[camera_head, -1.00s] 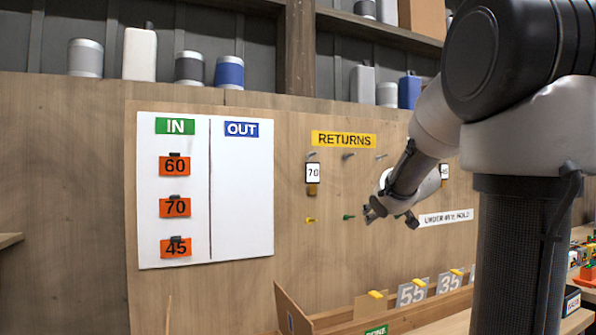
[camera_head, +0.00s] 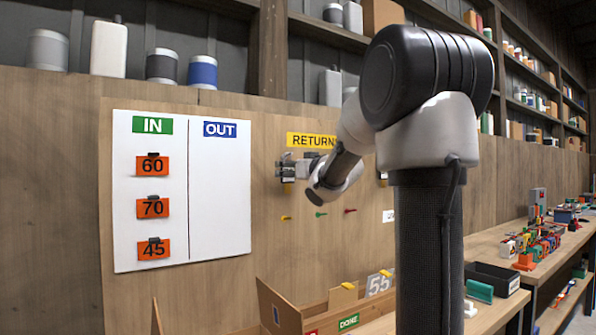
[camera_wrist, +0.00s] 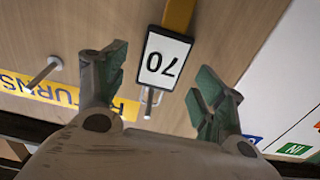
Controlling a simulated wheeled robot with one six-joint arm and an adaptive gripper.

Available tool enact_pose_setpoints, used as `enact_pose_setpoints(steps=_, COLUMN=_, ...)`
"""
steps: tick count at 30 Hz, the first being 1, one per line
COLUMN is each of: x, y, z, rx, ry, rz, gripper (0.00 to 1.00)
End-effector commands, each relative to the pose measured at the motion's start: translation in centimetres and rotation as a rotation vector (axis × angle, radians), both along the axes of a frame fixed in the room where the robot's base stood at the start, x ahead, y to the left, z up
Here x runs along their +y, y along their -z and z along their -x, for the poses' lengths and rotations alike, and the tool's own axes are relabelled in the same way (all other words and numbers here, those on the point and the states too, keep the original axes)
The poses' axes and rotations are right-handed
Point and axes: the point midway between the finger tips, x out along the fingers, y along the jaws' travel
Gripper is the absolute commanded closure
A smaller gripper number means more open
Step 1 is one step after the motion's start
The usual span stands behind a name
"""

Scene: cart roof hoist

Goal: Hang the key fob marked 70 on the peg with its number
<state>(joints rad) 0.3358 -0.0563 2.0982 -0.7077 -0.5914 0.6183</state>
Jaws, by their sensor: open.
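The key fob marked 70 (camera_wrist: 163,58) is a white, black-edged tag with a yellow-orange part (camera_wrist: 179,14). In the wrist view it hangs at a metal peg (camera_wrist: 149,100) below the RETURNS sign and appears upside down. My gripper (camera_wrist: 160,78) is open, with one finger on each side of the fob and no clear contact. In the head view my gripper (camera_head: 288,171) is at the board under the sign and hides most of the fob. Small yellow (camera_head: 286,218), green (camera_head: 320,214) and red (camera_head: 350,211) pegs show lower down; I cannot read numbers by them.
The yellow RETURNS sign (camera_head: 311,140) is partly covered by my arm. A white IN/OUT board (camera_head: 225,235) at left carries orange tags 60, 70 (camera_head: 153,207) and 45. A wooden bin (camera_head: 290,315) marked DONE stands below. Another metal peg (camera_wrist: 40,73) is beside my gripper.

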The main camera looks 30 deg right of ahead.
Motion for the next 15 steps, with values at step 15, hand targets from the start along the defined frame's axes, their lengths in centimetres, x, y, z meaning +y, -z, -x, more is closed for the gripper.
enact_pose_setpoints(steps=15, x=0.1, y=0.0, z=-3.0, rx=0.001, ry=0.001, rz=0.000, gripper=0.30)
